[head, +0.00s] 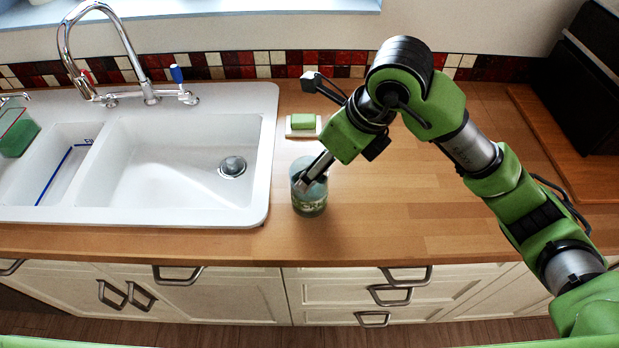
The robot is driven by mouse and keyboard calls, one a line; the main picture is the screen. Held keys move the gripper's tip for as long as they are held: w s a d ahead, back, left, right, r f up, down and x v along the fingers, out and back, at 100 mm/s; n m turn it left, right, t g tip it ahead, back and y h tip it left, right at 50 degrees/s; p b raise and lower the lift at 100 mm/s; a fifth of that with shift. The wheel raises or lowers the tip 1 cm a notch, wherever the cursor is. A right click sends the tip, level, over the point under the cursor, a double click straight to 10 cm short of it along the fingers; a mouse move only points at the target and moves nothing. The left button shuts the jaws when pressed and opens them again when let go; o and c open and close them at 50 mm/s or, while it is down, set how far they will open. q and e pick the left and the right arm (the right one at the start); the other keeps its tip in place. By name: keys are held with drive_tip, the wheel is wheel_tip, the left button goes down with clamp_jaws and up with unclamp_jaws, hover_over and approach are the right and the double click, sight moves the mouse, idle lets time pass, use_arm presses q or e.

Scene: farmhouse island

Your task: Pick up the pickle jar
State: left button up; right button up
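The pickle jar (309,200), a greenish glass jar, stands upright on the wooden counter just right of the sink. My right arm comes in from the right, and its gripper (306,180) reaches down and left to the top of the jar. The fingertips overlap the jar's upper part in the picture. I cannot tell whether they are closed on it or only beside or inside its rim. My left gripper is not in view.
A green sponge (303,121) on a small pale dish lies behind the jar. The white sink (259,190) with a tall faucet (100,40) is at the left. A wooden board (560,140) and a dark box (585,90) are at the right. The counter's middle is clear.

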drive_tip(key=x, duration=0.4)
drive_tip(key=p+x, duration=0.1)
drive_tip(key=shift+s+a+f, duration=0.2)
drive_tip(key=shift+a+f, duration=0.1)
drive_tip(key=shift+f, duration=0.1)
drive_tip(key=shift+w+a+f, duration=0.1)
drive_tip(key=shift+w+f, duration=0.1)
drive_tip(key=shift+f, duration=0.1)
drive_tip(key=shift+w+a+f+p, duration=0.2)
drive_tip(key=shift+a+f+p, duration=0.45)
drive_tip(key=shift+f+p, duration=0.35)
drive_tip(key=shift+p+x, duration=0.4)
drive_tip(key=shift+x, duration=0.75)
drive_tip(key=shift+w+a+f, duration=0.1)
drive_tip(key=shift+w+f, duration=0.05)
drive_tip(key=shift+f, duration=0.15)
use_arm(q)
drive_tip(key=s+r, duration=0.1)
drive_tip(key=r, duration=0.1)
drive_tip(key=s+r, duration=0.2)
use_arm(e)
drive_tip(key=c, duration=1.2)
